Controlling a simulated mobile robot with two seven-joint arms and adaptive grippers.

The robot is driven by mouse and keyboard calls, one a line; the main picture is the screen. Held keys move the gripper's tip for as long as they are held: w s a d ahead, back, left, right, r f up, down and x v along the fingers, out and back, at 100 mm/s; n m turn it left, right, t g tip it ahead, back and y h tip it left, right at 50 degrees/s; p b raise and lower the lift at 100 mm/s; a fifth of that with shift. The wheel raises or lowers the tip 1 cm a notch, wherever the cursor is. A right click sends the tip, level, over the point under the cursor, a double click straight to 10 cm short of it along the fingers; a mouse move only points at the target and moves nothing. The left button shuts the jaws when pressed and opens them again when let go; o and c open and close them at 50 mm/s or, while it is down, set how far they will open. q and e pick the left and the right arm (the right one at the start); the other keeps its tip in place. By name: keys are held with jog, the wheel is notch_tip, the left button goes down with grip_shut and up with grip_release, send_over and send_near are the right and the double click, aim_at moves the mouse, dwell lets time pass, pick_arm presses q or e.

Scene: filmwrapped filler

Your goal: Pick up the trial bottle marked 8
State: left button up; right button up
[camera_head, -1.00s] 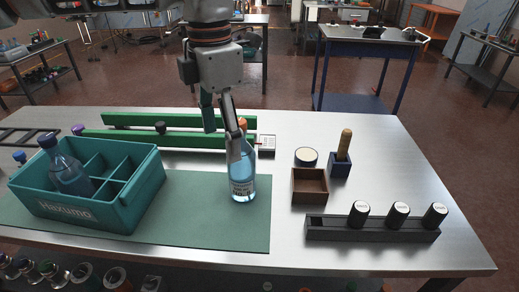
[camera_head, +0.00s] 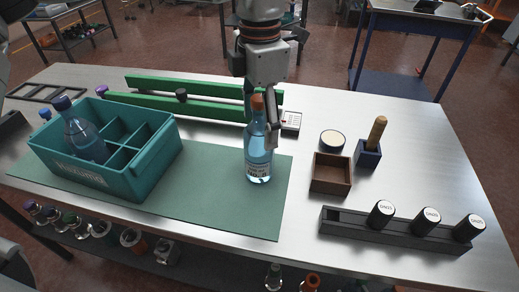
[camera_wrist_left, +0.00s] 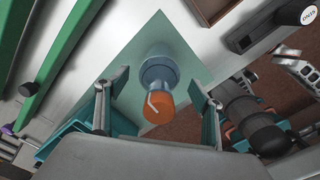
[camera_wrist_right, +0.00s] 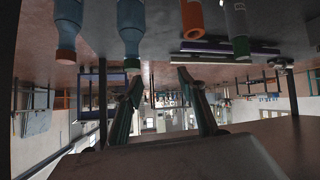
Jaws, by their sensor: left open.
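A clear blue bottle with an orange cap (camera_head: 258,150) stands upright on the green mat (camera_head: 215,195). My left gripper (camera_head: 261,132) is open from above, with its fingers on either side of the bottle's upper part. Another blue bottle with a dark cap (camera_head: 82,135) leans in the teal divided crate (camera_head: 95,180). My right gripper (camera_wrist_right: 160,85) shows only in its wrist view, open and empty.
Green rails (camera_head: 180,107) lie behind the bottle. To its right are a small white device (camera_head: 291,121), a brown box (camera_head: 331,174), a blue block with a wooden handle (camera_head: 368,154) and a black rack with black, white-topped pieces (camera_head: 345,222). Bottles stand on a lower shelf.

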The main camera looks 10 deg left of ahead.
pick_arm(q)
jog(key=shift+f, duration=0.8)
jog(key=shift+r, duration=0.1)
grip_shut()
